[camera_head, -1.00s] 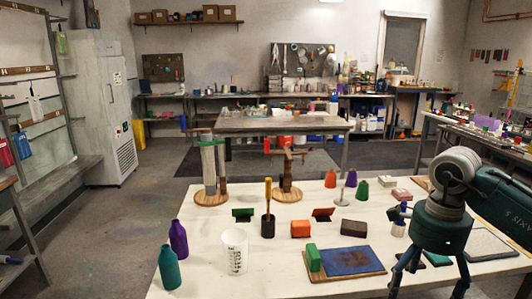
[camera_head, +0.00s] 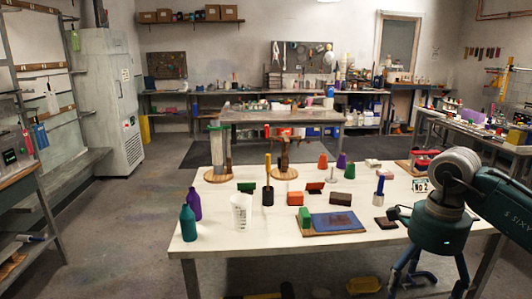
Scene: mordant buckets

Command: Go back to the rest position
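My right gripper (camera_head: 428,284) hangs from the arm coming in from the right, fingers down and spread apart, nothing between them. It shows in front of the table's front right edge. My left gripper is out of view. The white table (camera_head: 275,225) holds a teal bottle (camera_head: 188,224), a purple bottle (camera_head: 194,204), a clear measuring beaker (camera_head: 241,213), and a blue pad on a wooden board (camera_head: 336,222) with a green block (camera_head: 304,218). Part of the table's right side is hidden behind my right arm.
Two wooden stands (camera_head: 219,172) (camera_head: 285,173) stand at the table's back left. Coloured blocks and small bottles stand around the middle and back. The floor (camera_head: 110,235) left of the table is clear. A shelf rack (camera_head: 35,190) stands at the far left.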

